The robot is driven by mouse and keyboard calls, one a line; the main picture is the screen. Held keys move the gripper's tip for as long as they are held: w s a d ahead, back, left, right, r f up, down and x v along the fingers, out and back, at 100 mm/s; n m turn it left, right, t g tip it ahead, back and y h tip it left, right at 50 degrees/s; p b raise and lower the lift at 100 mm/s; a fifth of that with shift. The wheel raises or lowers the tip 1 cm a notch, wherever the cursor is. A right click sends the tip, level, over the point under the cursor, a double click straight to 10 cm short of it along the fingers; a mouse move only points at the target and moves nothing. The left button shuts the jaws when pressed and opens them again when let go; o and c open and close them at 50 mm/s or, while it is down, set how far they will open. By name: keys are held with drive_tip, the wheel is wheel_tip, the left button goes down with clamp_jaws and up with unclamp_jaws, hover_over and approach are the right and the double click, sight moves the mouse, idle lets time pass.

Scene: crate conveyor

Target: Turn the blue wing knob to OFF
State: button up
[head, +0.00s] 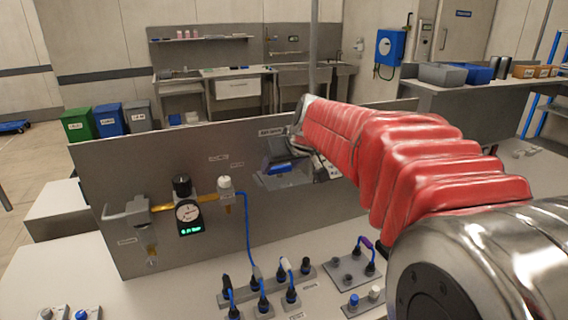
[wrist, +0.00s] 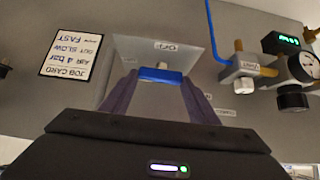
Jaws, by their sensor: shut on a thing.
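The blue wing knob (wrist: 160,75) sits on a pale plate (wrist: 188,50) in the wrist view, which shows the panel upside down. An OFF label is on the plate on the far side of the knob. My gripper (wrist: 159,82) is shut on the knob, with one dark finger at each side of it. The fingers and the gripper body hide part of the plate, and the knob's exact pointing direction is hard to tell. In the head view, my red-sleeved arm reaches to the grey panel (head: 110,180), and the grip is too small and covered to read.
A gauge with a green display (head: 188,215) is left of the grip in the head view. A blue hose (head: 247,235) runs down to several plugs on the bench. A job card (wrist: 78,59) is on the panel. Bins (head: 110,118) stand behind the panel.

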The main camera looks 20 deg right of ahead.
drive_tip(key=shift+c, duration=0.8)
drive_tip(key=shift+o, duration=1.2)
drive_tip(key=shift+d, duration=0.55)
drive_tip(key=shift+a, duration=0.35)
drive_tip(key=shift+c, duration=1.3)
drive_tip(key=shift+a, duration=0.1)
